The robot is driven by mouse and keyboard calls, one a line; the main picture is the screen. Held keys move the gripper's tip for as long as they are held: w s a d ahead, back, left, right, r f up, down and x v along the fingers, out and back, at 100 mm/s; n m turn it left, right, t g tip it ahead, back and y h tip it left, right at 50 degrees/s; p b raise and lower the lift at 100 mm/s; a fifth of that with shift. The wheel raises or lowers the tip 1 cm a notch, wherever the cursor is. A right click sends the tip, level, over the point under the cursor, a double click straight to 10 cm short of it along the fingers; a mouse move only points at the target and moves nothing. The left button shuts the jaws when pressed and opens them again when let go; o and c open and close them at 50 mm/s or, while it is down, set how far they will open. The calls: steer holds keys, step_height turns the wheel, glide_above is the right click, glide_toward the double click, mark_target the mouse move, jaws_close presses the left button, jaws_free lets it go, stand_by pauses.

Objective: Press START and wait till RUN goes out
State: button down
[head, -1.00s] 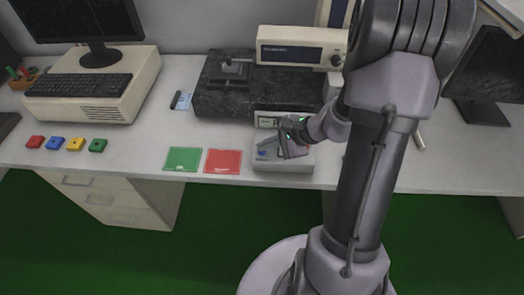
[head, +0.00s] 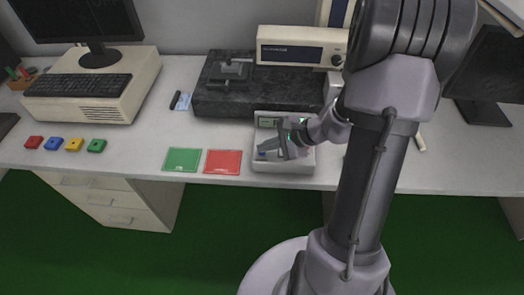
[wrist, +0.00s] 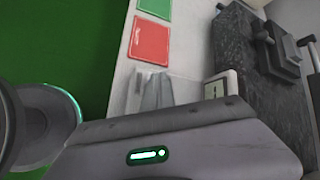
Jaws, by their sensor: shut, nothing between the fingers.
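The light grey control box (head: 284,167) sits at the front edge of the bench, below the middle of the picture in the head view. A small display (head: 267,122) shows at its back. A blue button (head: 261,154) shows on its left part. My gripper (head: 262,149) is shut and empty, low over the box with its fingertips at the blue button; I cannot tell whether they touch it. In the wrist view the shut fingers (wrist: 156,80) point up the picture. The button labels cannot be read. I cannot make out a RUN lamp; the gripper covers much of the box.
A green card (head: 182,159) and a red card (head: 222,162) lie left of the box. A dark stone plate (head: 215,102) with a stand is behind it, beside a cream instrument (head: 295,47). Several coloured blocks (head: 74,144) lie far left.

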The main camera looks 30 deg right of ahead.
mark_target(265, 153)
steer(key=shift+r+p, duration=0.45)
steer(key=shift+r, duration=0.3)
steer(key=shift+r, duration=0.15)
step_height(265, 153, up, 5)
steer(key=p, duration=0.3)
steer(key=shift+p, duration=0.35)
